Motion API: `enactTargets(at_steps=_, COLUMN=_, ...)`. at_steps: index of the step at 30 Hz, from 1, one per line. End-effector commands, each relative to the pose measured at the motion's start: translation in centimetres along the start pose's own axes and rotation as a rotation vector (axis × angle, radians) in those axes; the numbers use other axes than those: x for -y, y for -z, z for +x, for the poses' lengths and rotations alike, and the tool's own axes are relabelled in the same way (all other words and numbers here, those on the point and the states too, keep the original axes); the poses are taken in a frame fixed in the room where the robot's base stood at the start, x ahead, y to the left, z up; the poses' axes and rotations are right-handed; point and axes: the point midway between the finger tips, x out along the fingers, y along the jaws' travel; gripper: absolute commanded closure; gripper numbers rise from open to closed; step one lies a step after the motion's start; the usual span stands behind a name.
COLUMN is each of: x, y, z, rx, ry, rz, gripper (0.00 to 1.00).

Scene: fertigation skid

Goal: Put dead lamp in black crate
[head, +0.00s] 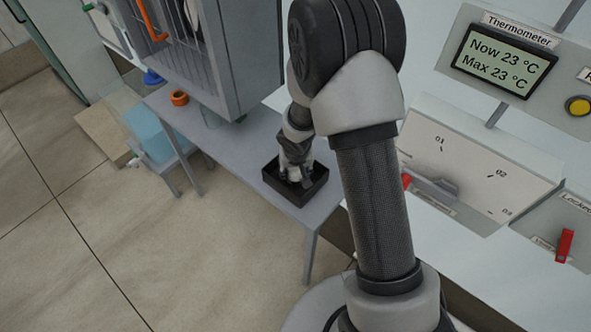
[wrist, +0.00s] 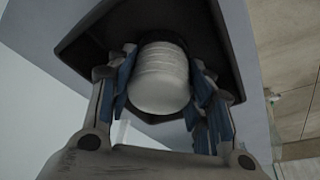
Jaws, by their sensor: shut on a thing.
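The black crate (head: 316,188) stands on the grey table in the head view, near the table's front right end. My gripper (head: 293,176) reaches down into the crate. In the wrist view my gripper (wrist: 165,95) is shut on a whitish, ribbed, rounded thing, which looks like the dead lamp (wrist: 160,78). The black crate (wrist: 228,60) surrounds the lamp there. The lamp's far end is dark and hard to make out. I cannot tell whether the lamp touches the crate floor. In the head view the lamp is hidden by my gripper.
The grey table (head: 236,150) has free room left of the crate. An orange ring (head: 179,98) lies farther back. A grey barred cabinet (head: 190,60) stands behind. On the right are a thermometer display (head: 500,62) and a dial panel (head: 470,160).

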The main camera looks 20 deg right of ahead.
Motion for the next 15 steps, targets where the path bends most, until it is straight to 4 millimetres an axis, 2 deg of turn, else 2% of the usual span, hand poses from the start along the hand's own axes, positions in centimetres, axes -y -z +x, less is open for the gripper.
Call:
enactTargets(at_steps=6, x=0.00, y=-0.11, z=0.43, rx=0.000, ry=0.000, rz=0.000, gripper=0.81)
enactTargets(at_steps=7, x=-0.01, y=-0.12, z=0.34, rx=0.000, ry=0.000, rz=0.000, gripper=0.51)
enactTargets(at_steps=15, x=-0.01, y=-0.10, z=0.28, rx=0.000, ry=0.000, rz=0.000, gripper=0.33)
